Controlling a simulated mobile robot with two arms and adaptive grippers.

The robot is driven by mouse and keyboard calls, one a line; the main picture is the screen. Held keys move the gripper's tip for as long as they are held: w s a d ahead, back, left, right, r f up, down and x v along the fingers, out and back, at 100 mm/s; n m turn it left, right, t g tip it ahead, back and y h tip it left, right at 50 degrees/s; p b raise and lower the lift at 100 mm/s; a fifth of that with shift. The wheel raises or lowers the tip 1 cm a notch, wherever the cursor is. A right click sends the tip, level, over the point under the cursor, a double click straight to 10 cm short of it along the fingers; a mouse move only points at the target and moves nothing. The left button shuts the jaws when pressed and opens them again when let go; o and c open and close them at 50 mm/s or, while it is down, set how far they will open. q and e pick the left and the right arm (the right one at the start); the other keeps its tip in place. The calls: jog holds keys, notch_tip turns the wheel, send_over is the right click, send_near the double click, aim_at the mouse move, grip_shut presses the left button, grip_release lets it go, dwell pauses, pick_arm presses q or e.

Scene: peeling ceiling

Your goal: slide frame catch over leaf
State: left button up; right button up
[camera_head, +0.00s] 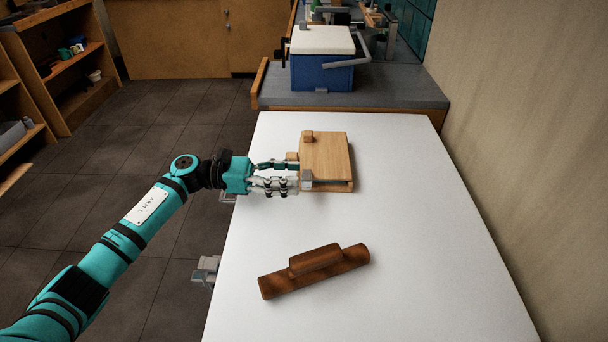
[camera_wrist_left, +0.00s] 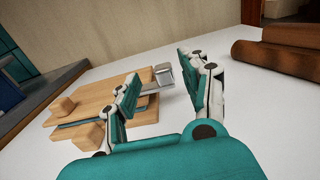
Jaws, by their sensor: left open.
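A light wooden leaf (camera_head: 328,158) lies flat on a wooden frame (camera_head: 334,188) on the white table; the leaf also shows in the left wrist view (camera_wrist_left: 108,97). A small wooden block (camera_head: 308,137) stands on the leaf, and another block (camera_head: 292,156) sticks out at its left side. A grey metal catch (camera_head: 306,180) is at the frame's near left corner, also in the left wrist view (camera_wrist_left: 164,75). My left gripper (camera_head: 298,176) is open, its fingertips close to the catch. Whether they touch it, I cannot tell. My right gripper is out of view.
A brown wooden float-like tool (camera_head: 314,268) lies nearer on the table. A blue cooler with white lid (camera_head: 322,58) stands on the grey counter behind. Grey clamps (camera_head: 206,270) sit at the table's left edge. A wall bounds the right; the right tabletop (camera_head: 430,230) is clear.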

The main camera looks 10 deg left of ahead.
pick_arm(q)
jog(key=v, duration=0.8)
